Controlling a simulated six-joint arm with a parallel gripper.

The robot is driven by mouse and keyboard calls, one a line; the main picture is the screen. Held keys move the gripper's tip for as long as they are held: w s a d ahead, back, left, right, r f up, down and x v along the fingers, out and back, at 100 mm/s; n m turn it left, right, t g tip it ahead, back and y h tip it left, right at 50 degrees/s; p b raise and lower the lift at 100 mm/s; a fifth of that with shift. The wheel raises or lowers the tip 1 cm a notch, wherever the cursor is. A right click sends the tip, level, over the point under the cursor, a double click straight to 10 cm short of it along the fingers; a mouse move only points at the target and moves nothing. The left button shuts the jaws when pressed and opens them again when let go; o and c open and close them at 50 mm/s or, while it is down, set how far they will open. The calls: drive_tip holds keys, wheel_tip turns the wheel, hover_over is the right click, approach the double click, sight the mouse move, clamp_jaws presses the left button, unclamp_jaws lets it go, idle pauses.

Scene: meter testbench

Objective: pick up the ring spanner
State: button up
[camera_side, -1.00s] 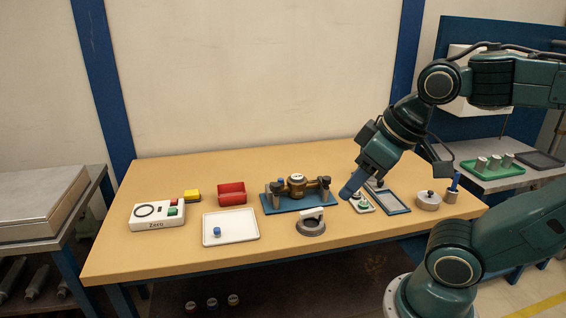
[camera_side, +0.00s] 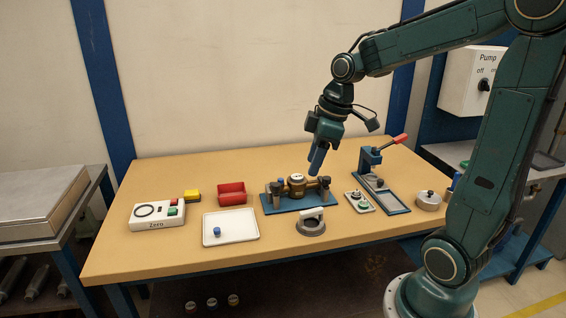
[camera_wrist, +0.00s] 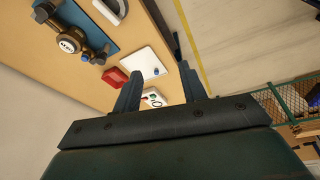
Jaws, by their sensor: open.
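I cannot pick out a ring spanner for certain in either view. The brass water meter (camera_side: 296,184) sits on a blue fixture (camera_side: 283,207), which also shows at the upper left of the wrist view (camera_wrist: 100,35). My gripper (camera_side: 316,164) hangs above the right end of the fixture. In the wrist view its two fingers (camera_wrist: 160,86) are apart, with nothing held between them.
A red-handled press (camera_side: 370,162), a small plate (camera_side: 352,196) and a round metal pot (camera_side: 428,201) stand to the right.

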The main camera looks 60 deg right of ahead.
drive_tip(key=w+d+f+n+y, duration=0.1)
drive_tip(key=d+f+n, duration=0.1)
drive_tip(key=d+f, duration=0.4)
drive_tip(key=w+d+f+n+y, duration=0.1)
drive_tip(key=d+f+n, duration=0.1)
drive_tip(key=d+f, duration=0.4)
drive_tip(key=d, duration=0.4)
drive_tip(key=shift+w+d+n+y, duration=0.25)
drive_tip(key=shift+w+n+y, duration=0.05)
drive_tip(key=shift+w+n, duration=0.1)
drive_tip(key=shift+f, duration=0.1)
hover_over(312, 210)
drive_tip(key=s+d, duration=0.1)
drive_tip(key=f, duration=0.7)
drive_tip(key=shift+s+d+f, duration=0.1)
drive_tip(key=shift+s+d, duration=0.05)
drive_tip(key=shift+s, duration=0.05)
drive_tip(key=shift+w+f, duration=0.1)
drive_tip(key=shift+f, duration=0.25)
drive_tip(key=shift+x, duration=2.6)
drive_tip(key=shift+c, duration=0.4)
